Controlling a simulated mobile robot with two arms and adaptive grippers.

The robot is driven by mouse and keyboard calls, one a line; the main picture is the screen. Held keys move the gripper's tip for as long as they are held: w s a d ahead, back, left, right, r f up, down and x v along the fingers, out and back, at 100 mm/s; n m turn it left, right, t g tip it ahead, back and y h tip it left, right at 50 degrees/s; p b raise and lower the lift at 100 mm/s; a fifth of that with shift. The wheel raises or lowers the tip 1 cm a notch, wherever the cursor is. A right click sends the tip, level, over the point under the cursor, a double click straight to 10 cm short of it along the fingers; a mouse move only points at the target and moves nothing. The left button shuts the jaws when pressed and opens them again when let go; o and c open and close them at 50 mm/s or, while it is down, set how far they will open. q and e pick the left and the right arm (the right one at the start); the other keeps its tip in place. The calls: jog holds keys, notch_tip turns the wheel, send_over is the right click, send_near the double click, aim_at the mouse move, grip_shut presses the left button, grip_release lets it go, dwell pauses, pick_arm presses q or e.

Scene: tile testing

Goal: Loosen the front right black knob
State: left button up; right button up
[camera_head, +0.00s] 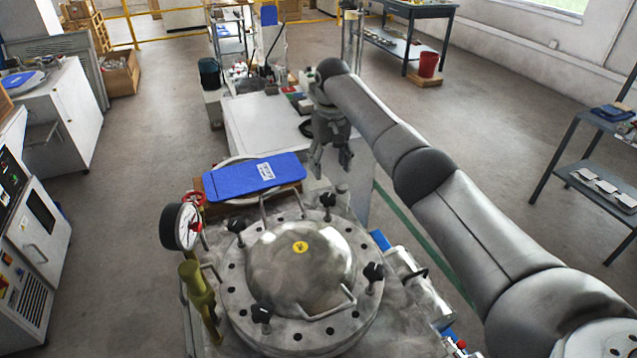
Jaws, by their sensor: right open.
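The front right black knob (373,272) stands on the right rim of the round metal lid (300,262), next to a bent metal handle. Other black knobs sit on the rim: one at the back right (327,201), one at the back left (236,226) and one at the front left (261,314). My right gripper (331,168) hangs fingers down beyond the lid, above and behind the back right knob. It is open, with nothing visible between its fingers, and apart from the front right knob. My left gripper does not show.
A pressure gauge (181,226) and a brass valve (199,292) stand left of the lid. A blue case (254,176) lies behind it. A white-topped bench (262,128) stands farther back. A metal cylinder (420,285) lies to the right, beneath my right arm.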

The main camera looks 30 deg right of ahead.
aim_at(329, 197)
jog(key=f, duration=0.4)
jog(key=f+p, duration=0.1)
jog(key=f, duration=0.1)
jog(key=shift+s+a+f, duration=0.2)
jog(key=shift+s+f, duration=0.05)
jog(key=shift+w+f, duration=0.2)
jog(key=shift+f, duration=1.05)
jog(key=shift+s+f, duration=0.1)
jog(key=shift+f, duration=0.5)
jog(key=shift+c, duration=1.4)
jog(key=c, duration=0.5)
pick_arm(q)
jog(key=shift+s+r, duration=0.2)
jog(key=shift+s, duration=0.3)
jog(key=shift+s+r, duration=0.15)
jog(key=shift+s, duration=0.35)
pick_arm(e)
jog(key=shift+c, duration=1.3)
